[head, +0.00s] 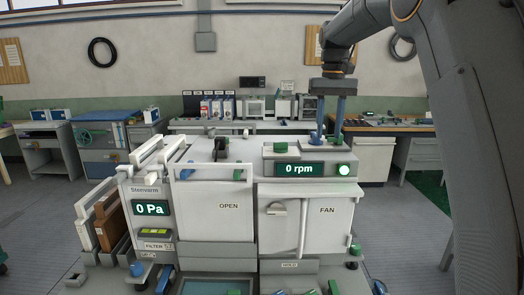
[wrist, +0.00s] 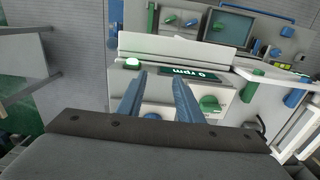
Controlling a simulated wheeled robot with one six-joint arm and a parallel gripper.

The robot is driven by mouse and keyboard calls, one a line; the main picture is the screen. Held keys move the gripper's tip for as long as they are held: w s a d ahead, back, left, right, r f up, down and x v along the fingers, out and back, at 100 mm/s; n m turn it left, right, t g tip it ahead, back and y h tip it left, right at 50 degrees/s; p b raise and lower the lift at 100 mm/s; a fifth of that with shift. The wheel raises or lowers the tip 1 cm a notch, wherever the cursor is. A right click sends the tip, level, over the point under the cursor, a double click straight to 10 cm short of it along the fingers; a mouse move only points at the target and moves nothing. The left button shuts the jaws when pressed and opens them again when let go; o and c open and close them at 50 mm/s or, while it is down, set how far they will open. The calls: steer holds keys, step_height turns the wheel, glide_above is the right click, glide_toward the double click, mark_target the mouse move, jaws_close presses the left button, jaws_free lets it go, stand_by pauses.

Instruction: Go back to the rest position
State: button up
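My gripper (head: 327,138) hangs from my arm, fingers down, above the right rear of the FAN box (head: 335,215). Its two blue fingers stand apart with nothing seen between them; they also show in the wrist view (wrist: 160,82). In the head view the fingertips overlap the box top, and I cannot tell whether they touch it. The box display (head: 299,169) reads "0 rpm", with a lit round button (head: 344,170) at its right. A green knob (head: 281,149) sits on its top; a green knob (wrist: 209,104) also shows in the wrist view. The left display (head: 150,208) reads "0 Pa".
A white panel marked OPEN (head: 215,212) stands left of the FAN box. A bench (head: 390,123) and a rear table (head: 245,125) stand behind. Grey floor is clear at the right (head: 395,225).

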steer(key=s+f+t+b, duration=0.1)
steer(key=s+f+b, duration=0.6)
steer(key=s+f, duration=2.3)
step_height(320, 180, down, 2)
steer(key=shift+s+a+f, duration=0.1)
steer(key=shift+s+a, duration=0.1)
steer(key=shift+s, duration=0.05)
